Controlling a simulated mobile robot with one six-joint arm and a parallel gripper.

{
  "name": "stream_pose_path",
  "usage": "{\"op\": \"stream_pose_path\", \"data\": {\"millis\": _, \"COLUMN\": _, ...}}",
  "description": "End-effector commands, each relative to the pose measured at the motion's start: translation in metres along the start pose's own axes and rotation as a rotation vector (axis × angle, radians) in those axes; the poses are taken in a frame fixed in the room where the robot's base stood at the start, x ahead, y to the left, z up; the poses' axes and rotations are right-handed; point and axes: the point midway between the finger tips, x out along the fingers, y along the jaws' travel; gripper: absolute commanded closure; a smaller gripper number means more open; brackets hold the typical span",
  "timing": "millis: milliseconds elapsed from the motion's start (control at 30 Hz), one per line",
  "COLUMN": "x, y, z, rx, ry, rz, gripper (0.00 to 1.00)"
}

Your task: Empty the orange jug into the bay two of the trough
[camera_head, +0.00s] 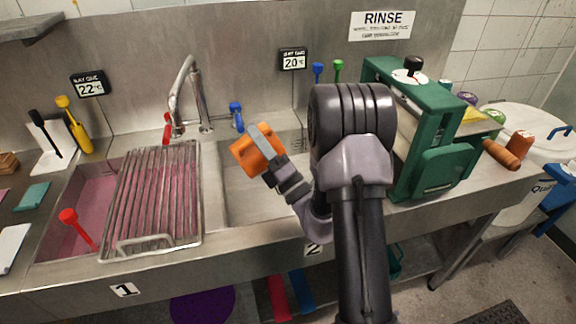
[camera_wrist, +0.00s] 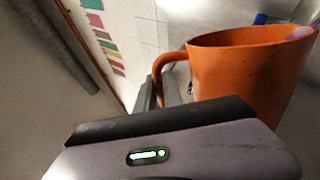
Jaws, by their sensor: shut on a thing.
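The orange jug (camera_head: 250,155) is held above bay two (camera_head: 237,195) of the trough, the bare steel basin over the front label 2. The jug looks tilted; no stream shows, and I cannot see how much it holds. My gripper (camera_head: 266,148) is shut on the jug's handle. In the wrist view the jug (camera_wrist: 250,75) shows its open rim, with a purplish patch at the lip, and its handle between my gripper's fingers (camera_wrist: 165,92). My arm hides the right part of bay two.
Bay one (camera_head: 90,195) holds pink liquid under a metal rack (camera_head: 155,195). A tap (camera_head: 190,95) stands behind the bays. A green machine (camera_head: 435,130) stands right of my arm. A red-handled tool (camera_head: 78,228) leans in bay one.

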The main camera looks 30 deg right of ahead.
Motion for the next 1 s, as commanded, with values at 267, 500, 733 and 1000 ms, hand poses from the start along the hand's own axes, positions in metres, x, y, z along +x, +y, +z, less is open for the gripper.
{"op": "stream_pose_path", "data": {"millis": 267, "x": 0.000, "y": -0.001, "z": 0.002, "rx": 0.017, "ry": -0.011, "rz": 0.003, "gripper": 1.00}}
{"op": "stream_pose_path", "data": {"millis": 500, "x": -0.003, "y": -0.005, "z": 0.004, "rx": 0.037, "ry": -0.021, "rz": 0.000, "gripper": 1.00}}
{"op": "stream_pose_path", "data": {"millis": 733, "x": -0.005, "y": -0.008, "z": 0.005, "rx": 0.052, "ry": -0.029, "rz": -0.005, "gripper": 1.00}}
{"op": "stream_pose_path", "data": {"millis": 1000, "x": -0.007, "y": -0.011, "z": 0.007, "rx": 0.070, "ry": -0.039, "rz": -0.008, "gripper": 1.00}}
